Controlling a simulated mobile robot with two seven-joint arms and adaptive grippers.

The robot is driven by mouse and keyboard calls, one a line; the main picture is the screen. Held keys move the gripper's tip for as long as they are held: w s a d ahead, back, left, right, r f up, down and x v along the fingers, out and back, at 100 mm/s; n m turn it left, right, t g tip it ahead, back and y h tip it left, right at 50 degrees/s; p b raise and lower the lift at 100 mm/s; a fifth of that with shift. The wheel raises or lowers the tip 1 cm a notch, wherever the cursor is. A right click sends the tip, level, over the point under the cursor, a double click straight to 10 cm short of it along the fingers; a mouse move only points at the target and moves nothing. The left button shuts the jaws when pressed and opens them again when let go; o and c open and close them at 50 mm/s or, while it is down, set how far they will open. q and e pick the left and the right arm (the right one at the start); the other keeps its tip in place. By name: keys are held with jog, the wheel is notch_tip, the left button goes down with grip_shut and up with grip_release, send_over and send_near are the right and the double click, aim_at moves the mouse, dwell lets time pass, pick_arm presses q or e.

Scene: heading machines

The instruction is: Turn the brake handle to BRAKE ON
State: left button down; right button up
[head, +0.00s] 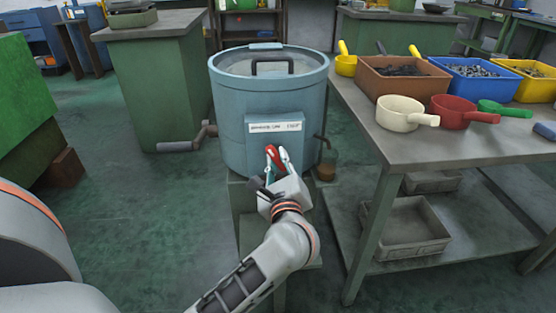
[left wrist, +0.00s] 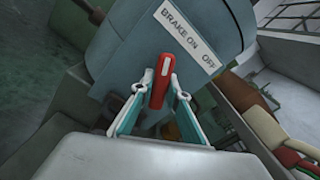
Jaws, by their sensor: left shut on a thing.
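The red brake handle (head: 273,154) is on the front of a blue drum-shaped machine (head: 230,115). It also shows in the left wrist view (left wrist: 161,86). A white label (head: 275,127) above it reads BRAKE ON at left and OFF at right, clearest in the left wrist view (left wrist: 187,41). The handle leans to the left of upright in the head view, toward the BRAKE ON side. My left gripper (head: 274,164) is shut on the handle, one finger on each side. The handle's pivot is hidden by the gripper. My right gripper is not in view.
A bench (head: 400,152) stands close at right with a brown bin (head: 398,84), a blue bin (head: 470,92) and scoops. A grey tray (head: 405,240) is on its lower shelf. A green cabinet (head: 155,95) stands behind at left.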

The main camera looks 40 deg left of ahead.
pick_arm(q)
jog(key=c, duration=2)
grip_release()
jog(key=shift+o, duration=0.2)
